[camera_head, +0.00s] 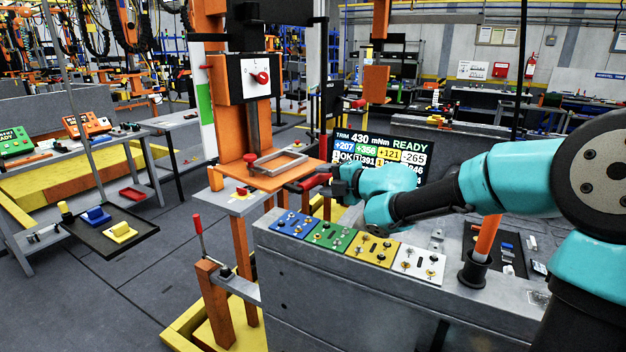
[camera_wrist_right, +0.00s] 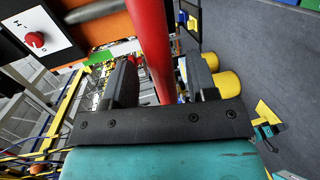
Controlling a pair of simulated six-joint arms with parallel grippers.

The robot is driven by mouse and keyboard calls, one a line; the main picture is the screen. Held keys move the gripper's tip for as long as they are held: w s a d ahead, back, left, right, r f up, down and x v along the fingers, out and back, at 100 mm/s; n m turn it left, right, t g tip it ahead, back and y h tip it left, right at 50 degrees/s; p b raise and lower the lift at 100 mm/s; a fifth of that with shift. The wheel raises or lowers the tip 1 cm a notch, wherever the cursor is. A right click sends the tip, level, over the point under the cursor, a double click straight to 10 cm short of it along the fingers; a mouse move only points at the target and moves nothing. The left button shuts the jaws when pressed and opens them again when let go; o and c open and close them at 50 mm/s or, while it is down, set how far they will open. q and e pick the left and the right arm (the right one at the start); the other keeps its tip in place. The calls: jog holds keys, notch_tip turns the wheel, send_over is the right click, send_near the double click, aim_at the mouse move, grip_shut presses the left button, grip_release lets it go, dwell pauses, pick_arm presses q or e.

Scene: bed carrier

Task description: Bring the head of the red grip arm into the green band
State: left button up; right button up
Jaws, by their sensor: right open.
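My right gripper (camera_head: 312,182) reaches in from the right to the orange plate of the central stand. It is open. In the right wrist view a red bar (camera_wrist_right: 153,45) passes between the two dark fingers of this gripper (camera_wrist_right: 160,78), with a gap visible on at least one side. In the head view an upright dark red bar (camera_head: 323,147) stands just behind the gripper. Which red part is the grip arm's head, I cannot tell. A green band (camera_head: 204,103) lies on a white upright strip left of the stand. My left gripper is not in view.
A dial with a red knob (camera_head: 261,77) sits on the stand above the orange plate (camera_head: 265,178). A grey bench (camera_head: 345,285) with coloured panels lies below my right arm. A lit display (camera_head: 380,150) stands behind the gripper. Open floor is at the left.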

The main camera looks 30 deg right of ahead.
jog(key=shift+x, duration=2.15)
grip_shut()
